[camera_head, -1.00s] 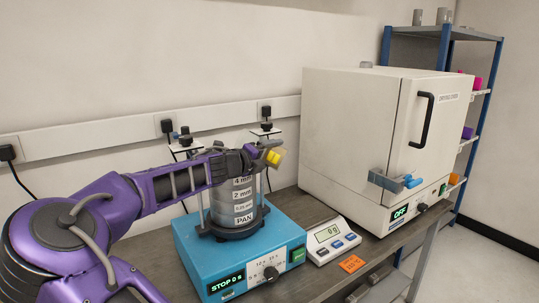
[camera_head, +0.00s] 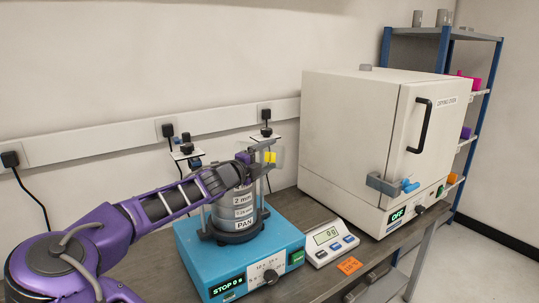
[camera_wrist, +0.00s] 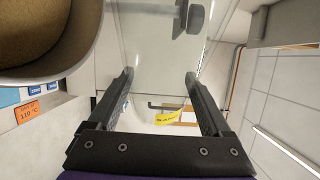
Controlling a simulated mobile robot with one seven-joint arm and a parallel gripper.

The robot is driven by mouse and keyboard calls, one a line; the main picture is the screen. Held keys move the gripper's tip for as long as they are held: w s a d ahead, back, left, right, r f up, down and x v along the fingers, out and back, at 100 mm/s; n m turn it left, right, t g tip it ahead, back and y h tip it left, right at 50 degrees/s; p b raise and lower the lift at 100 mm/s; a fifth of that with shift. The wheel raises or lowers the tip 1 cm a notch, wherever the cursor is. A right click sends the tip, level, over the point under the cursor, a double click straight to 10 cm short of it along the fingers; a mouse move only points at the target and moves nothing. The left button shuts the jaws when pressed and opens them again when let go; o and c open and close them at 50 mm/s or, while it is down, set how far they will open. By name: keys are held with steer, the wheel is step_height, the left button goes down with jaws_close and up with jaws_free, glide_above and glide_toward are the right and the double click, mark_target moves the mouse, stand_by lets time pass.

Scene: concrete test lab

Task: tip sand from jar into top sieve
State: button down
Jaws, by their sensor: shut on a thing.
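My gripper (camera_head: 259,157) is shut on a clear jar (camera_head: 277,157) beside the top of the sieve stack (camera_head: 243,212). In the wrist view the jar (camera_wrist: 155,45) is between the fingers, with a yellow label (camera_wrist: 168,118). It looks clear there; I see no sand in it. A round sieve opening (camera_wrist: 97,45) is at the upper left of the wrist view. Its inside is tan; I cannot tell whether that is sand or mesh. My arm hides the stack's upper part in the head view, where the 2 mm and PAN labels show.
The stack stands on a blue shaker (camera_head: 240,265) reading STOP. A scale (camera_head: 330,241) reading 0 and an orange tag (camera_head: 349,265) are to its right. A large white oven (camera_head: 345,140) stands behind them. Wall sockets (camera_head: 167,130) with cables are at the back.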

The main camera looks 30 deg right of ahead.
mark_target(251, 143)
steer(key=shift+r+n, duration=0.15)
steer(key=shift+n, duration=0.15)
stand_by(0.5)
steer(key=shift+s+d+f+m+y+b, duration=0.15)
steer(key=shift+f+m+y+b, duration=0.15)
steer(key=shift+f+m+b, duration=0.6)
steer(key=m+y+b, duration=0.1)
steer(key=m+b, duration=0.1)
steer(key=shift+d+f+b, duration=0.1)
steer(key=shift+f+b, duration=0.1)
steer(key=shift+b, duration=0.1)
steer(key=shift+m+y+b, duration=0.3)
steer(key=shift+m+b, duration=0.1)
steer(key=shift+m, duration=0.4)
steer(key=shift+r+m+y+p, duration=0.3)
steer(key=shift+r+m+p, duration=0.2)
steer(key=shift+p, duration=0.2)
steer(key=shift+w+a+m+y+p, duration=0.25)
steer(key=shift+a+m+y+p, duration=0.1)
steer(key=shift+m+p, duration=0.25)
steer(key=r+m+p, duration=0.1)
steer(key=w+a+r+m+t+y+p, duration=0.1)
steer(key=w+a+r+m+y+p, duration=0.1)
steer(key=r+m+p, duration=0.1)
steer(key=shift+w+a+t+y, duration=0.15)
steer(key=shift+t+y, duration=0.1)
steer(key=shift+t, duration=0.15)
steer(key=shift+w+a+r+m+t+y, duration=0.3)
steer(key=shift+w+a+r+m+t, duration=0.3)
steer(key=shift+m, duration=0.3)
